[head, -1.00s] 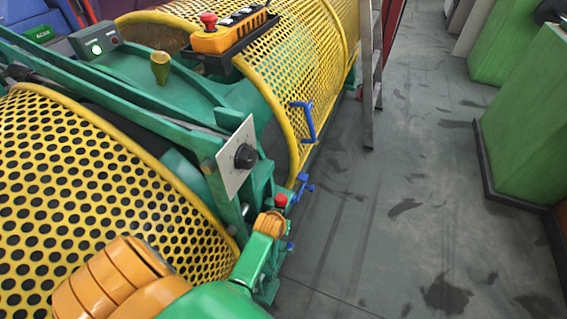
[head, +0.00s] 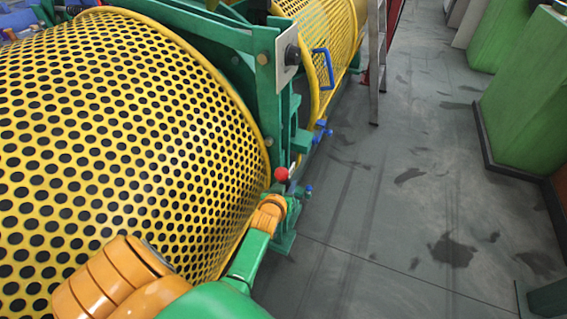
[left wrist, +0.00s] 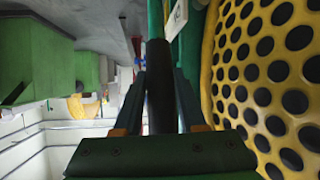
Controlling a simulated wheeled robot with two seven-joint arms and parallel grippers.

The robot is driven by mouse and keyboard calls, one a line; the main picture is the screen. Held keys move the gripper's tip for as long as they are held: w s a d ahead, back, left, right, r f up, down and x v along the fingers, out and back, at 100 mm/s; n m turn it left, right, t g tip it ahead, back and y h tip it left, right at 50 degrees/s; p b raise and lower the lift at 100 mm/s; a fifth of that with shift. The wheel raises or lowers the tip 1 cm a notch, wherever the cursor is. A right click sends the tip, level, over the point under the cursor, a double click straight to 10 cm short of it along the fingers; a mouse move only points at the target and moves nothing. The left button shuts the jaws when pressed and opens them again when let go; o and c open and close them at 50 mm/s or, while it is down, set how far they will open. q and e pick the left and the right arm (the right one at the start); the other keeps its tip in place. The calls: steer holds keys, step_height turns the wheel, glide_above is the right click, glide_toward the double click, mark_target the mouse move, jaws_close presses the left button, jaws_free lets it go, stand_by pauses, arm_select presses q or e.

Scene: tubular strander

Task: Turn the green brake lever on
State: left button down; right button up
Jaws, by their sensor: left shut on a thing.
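A red ball knob (head: 281,174) stands low on the right side of the green machine frame (head: 268,100), just beyond my left wrist, and looks like the end of the brake lever. In the head view my wrist hides the lever below the knob and the fingers. In the left wrist view my left gripper (left wrist: 160,112) is shut on an upright dark round bar (left wrist: 160,80). This looks like the brake lever in shadow; its green colour does not show there. My right gripper is in neither view.
A yellow perforated guard (head: 120,130) fills the left and also shows close in the wrist view (left wrist: 265,75). Blue handles (head: 322,68) and a ladder (head: 377,60) are farther along. Grey floor (head: 400,220) is free at right; green blocks (head: 525,100) stand beyond.

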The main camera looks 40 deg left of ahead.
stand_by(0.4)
arm_select(q)
steer(key=c, duration=0.5)
jaws_free()
steer(key=p+v, duration=0.2)
steer(key=v, duration=0.5)
steer(key=shift+f, duration=0.1)
